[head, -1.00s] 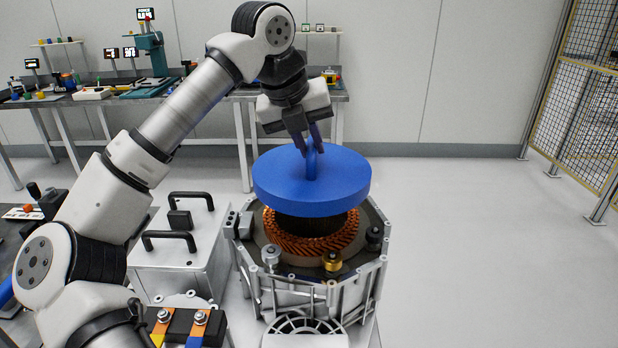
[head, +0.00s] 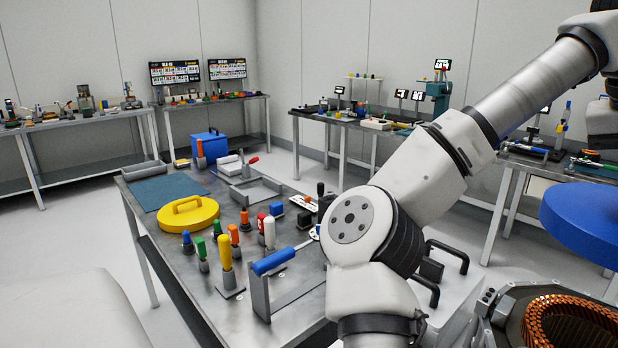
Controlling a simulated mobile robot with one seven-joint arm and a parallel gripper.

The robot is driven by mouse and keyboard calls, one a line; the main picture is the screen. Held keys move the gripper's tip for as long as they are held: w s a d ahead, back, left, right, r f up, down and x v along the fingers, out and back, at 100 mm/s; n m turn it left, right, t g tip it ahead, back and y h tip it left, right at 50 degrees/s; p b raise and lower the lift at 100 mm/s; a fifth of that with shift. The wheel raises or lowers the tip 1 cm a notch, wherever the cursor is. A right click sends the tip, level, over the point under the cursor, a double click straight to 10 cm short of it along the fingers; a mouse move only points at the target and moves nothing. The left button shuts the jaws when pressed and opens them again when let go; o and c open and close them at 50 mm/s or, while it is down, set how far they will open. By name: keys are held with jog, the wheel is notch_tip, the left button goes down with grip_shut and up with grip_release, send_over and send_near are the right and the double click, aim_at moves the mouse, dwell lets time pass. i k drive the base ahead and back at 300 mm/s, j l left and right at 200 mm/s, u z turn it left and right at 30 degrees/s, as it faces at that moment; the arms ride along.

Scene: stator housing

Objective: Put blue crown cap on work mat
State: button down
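The blue crown cap (head: 585,218) is a thick blue disc at the right edge of the head view, partly cut off by the frame. It hangs level above and to the right of the stator housing (head: 500,318), clear of the copper windings (head: 572,322). My gripper (head: 606,140) is above the cap, mostly out of frame, and its fingertips and the cap's handle do not show now. A second earlier the fingers were closed around that handle. The work mat (head: 165,192) is a bare teal rectangle at the far left end of the grey workbench.
A yellow disc with a handle (head: 188,214) lies just in front of the mat. Several upright coloured-handle tools, a blue-handled bracket (head: 273,262) and a blue box (head: 209,146) crowd the workbench (head: 185,270). A silver box with black handles (head: 440,270) stands between bench and housing.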

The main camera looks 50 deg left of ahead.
aim_at(167, 188)
jog(key=j+u, duration=0.15)
jog(key=u, duration=0.3)
jog(key=j+u, duration=0.1)
jog(key=u, duration=0.35)
jog(key=i+j+u, duration=0.2)
jog(key=j+u, duration=0.15)
jog(key=i+j+u, duration=0.6)
jog(key=i+j, duration=0.7)
jog(key=i, duration=0.2)
